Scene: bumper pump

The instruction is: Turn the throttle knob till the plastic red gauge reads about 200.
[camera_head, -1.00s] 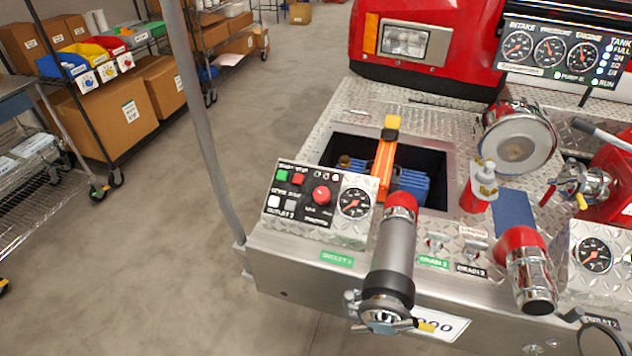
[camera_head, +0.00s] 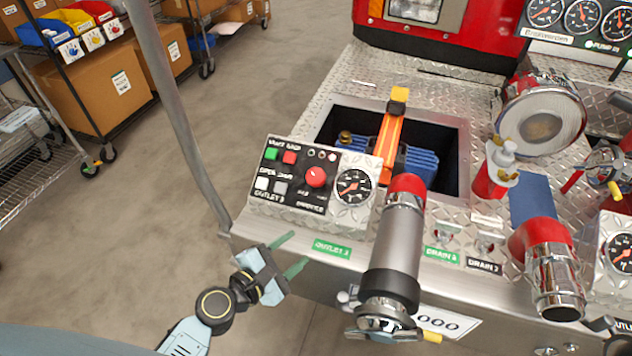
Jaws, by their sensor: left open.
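The red throttle knob (camera_head: 317,177) sits on the black control panel (camera_head: 290,208) at the bumper's left end. A round black-faced gauge (camera_head: 353,187) with a red needle is just right of the knob; its reading is too small to tell. Other gauges (camera_head: 583,16) show on the panel at the top right. My left gripper (camera_head: 298,253) is open and empty, with two green fingers pointing right. It is below and left of the panel, in front of the bumper edge, apart from the knob. My right gripper is not in view.
A grey cylinder with a red cap (camera_head: 393,240) stands just right of the panel. Behind the panel is an open well (camera_head: 450,140) with an orange strap. A thin grey pole (camera_head: 172,110) rises at the left. The floor to the left is clear up to the shelves.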

